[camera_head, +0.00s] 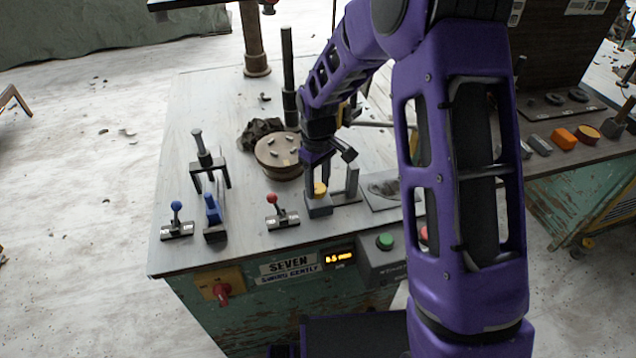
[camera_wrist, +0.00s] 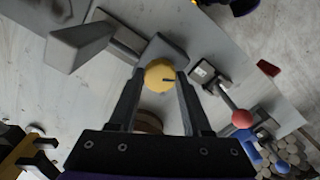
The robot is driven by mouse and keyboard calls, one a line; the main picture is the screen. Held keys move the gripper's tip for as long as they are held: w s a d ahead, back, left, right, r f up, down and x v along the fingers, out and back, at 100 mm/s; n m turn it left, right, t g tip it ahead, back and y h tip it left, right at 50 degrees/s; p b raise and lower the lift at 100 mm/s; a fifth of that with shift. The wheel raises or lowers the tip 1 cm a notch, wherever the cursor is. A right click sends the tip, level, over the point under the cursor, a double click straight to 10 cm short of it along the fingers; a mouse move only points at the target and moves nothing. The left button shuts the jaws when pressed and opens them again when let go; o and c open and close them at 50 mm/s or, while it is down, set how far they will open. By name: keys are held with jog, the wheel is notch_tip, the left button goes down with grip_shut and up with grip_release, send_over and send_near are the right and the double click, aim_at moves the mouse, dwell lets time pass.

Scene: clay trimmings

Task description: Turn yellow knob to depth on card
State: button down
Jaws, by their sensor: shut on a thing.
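The yellow knob (camera_head: 319,189) sits on top of a grey block (camera_head: 319,207) near the front edge of the table. My gripper (camera_head: 316,187) points down at it. In the wrist view the two fingers of my gripper (camera_wrist: 160,80) are closed on either side of the yellow knob (camera_wrist: 159,75), which has a dark line on its face. An orange lit display (camera_head: 339,257) on the table's front panel seems to read 0.5, with smaller letters too blurred to be sure of. I cannot make out a card with a depth on it.
A red-knobbed lever (camera_head: 279,211) stands just left of the knob. A blue-knobbed lever (camera_head: 177,220) and a blue-handled clamp (camera_head: 212,210) are farther left. A round wooden plate (camera_head: 278,152) lies behind. A green button (camera_head: 385,241) is at the front right.

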jog(key=shift+m, duration=0.3)
jog(key=m+b, duration=0.1)
jog(key=m, duration=0.5)
jog(key=shift+m, duration=0.3)
jog(key=m, duration=0.3)
jog(key=shift+m, duration=2.2)
jog(key=shift+c, duration=1.7)
grip_release()
